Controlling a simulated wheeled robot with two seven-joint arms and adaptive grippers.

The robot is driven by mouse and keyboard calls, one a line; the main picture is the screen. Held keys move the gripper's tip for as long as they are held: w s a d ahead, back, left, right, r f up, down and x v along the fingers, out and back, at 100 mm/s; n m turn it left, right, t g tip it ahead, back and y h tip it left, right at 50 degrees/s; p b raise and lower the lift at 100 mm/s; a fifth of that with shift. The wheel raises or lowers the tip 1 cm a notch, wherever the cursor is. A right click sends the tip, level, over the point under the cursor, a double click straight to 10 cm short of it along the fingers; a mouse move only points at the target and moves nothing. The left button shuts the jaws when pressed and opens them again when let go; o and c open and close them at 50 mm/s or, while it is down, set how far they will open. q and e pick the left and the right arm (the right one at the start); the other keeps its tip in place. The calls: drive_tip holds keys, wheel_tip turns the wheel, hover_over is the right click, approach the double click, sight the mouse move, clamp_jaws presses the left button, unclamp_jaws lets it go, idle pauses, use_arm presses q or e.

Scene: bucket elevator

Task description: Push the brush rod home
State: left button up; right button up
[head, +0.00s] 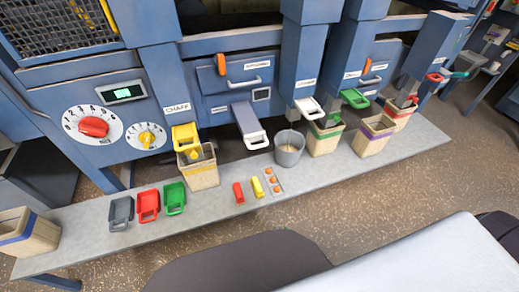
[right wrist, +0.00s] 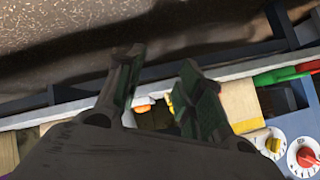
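No part is clearly marked as the brush rod, and I cannot tell which one it is. A grey chute-like piece with a pale handle end (head: 251,126) juts from the machine's middle. A drawer with a bar handle (head: 245,82) and an orange lever (head: 221,64) sits above it. My right gripper (right wrist: 158,78) shows in the right wrist view with its two dark fingers apart and nothing between them. It hangs above the shelf edge. In the head view I cannot make out its fingers. My left gripper is not in view.
A long grey shelf (head: 330,172) runs along the machine. It bears a grey bucket (head: 289,151), several woven bins (head: 203,172), and grey, red (head: 148,205) and green (head: 175,198) scoops. A red dial (head: 93,127) and a yellow dial (head: 146,137) are at left.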

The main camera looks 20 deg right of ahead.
drive_tip(key=w+a+r+m+t+b, duration=0.1)
drive_tip(key=w+a+r+m+t, duration=0.15)
drive_tip(key=w+r, duration=0.5)
drive_tip(key=m+t+h+b, duration=0.1)
drive_tip(key=m+t+b, duration=0.2)
drive_tip(key=m+t, duration=0.65)
approach(258, 146)
drive_tip(key=s+m+g, duration=0.1)
drive_tip(key=s+g, duration=0.1)
drive_tip(key=s, duration=0.2)
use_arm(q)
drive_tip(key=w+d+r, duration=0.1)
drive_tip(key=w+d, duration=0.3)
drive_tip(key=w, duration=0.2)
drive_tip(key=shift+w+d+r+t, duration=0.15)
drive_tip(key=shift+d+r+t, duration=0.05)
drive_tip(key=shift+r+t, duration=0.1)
use_arm(e)
drive_tip(key=shift+w+d+r, duration=0.15)
drive_tip(key=shift+w, duration=0.1)
drive_tip(key=shift+w, duration=0.1)
